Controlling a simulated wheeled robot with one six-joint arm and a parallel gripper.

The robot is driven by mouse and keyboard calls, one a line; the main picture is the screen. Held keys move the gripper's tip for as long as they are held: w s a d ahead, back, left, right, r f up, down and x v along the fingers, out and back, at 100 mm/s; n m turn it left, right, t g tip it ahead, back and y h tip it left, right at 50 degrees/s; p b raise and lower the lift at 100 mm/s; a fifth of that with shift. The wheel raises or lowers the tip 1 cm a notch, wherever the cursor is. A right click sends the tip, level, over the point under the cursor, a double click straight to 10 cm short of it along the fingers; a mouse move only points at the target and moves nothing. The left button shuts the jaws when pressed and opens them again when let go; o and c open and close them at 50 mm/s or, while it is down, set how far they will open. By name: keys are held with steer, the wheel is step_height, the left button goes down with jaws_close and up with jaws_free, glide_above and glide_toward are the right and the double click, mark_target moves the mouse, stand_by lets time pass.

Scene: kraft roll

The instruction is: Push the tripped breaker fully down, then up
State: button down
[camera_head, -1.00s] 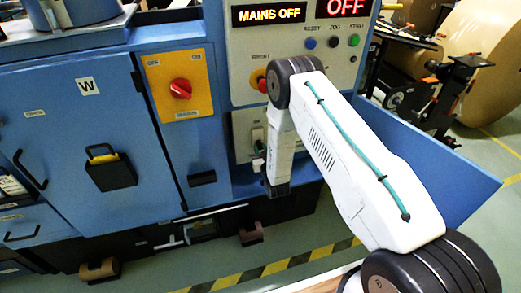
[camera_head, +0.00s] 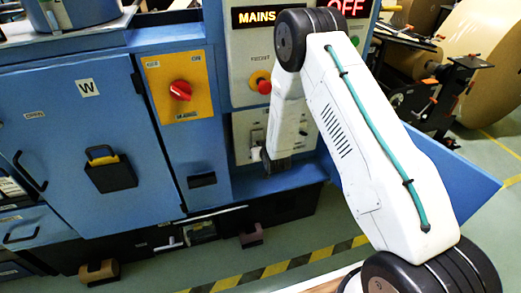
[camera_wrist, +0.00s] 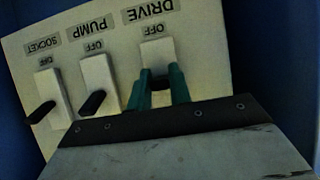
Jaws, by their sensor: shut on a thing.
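The breaker panel shows upside down in the wrist view, with three white breakers labelled DRIVE (camera_wrist: 156,50), PUMP (camera_wrist: 97,72) and SOCKET (camera_wrist: 48,92). My gripper (camera_wrist: 158,80) has its teal fingers at the DRIVE breaker, shut on its lever, which they mostly hide. The black PUMP lever (camera_wrist: 92,103) and SOCKET lever (camera_wrist: 41,112) stick out at the breaker ends away from their OFF labels. In the head view the panel (camera_head: 243,125) is partly behind my arm, and the fingers cannot be made out.
Above the panel are a red button (camera_head: 264,86) and a display (camera_head: 256,16) reading MAINS, partly covered by my arm. A red rotary switch (camera_head: 180,90) on a yellow plate is to the left. A blue open door (camera_head: 440,175) stands to the right of my arm.

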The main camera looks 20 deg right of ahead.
steer(key=shift+w+r+g, duration=0.1)
steer(key=shift+r+g, duration=0.35)
steer(key=shift+g, duration=0.65)
steer(key=shift+w+r+g, duration=0.1)
steer(key=shift+r+g, duration=0.3)
steer(key=shift+g, duration=0.7)
steer(key=c, duration=1.3)
jaws_free()
steer(key=shift+r, duration=0.1)
steer(key=v, duration=0.7)
steer(key=shift+s+r, duration=0.2)
steer(key=shift+r, duration=0.05)
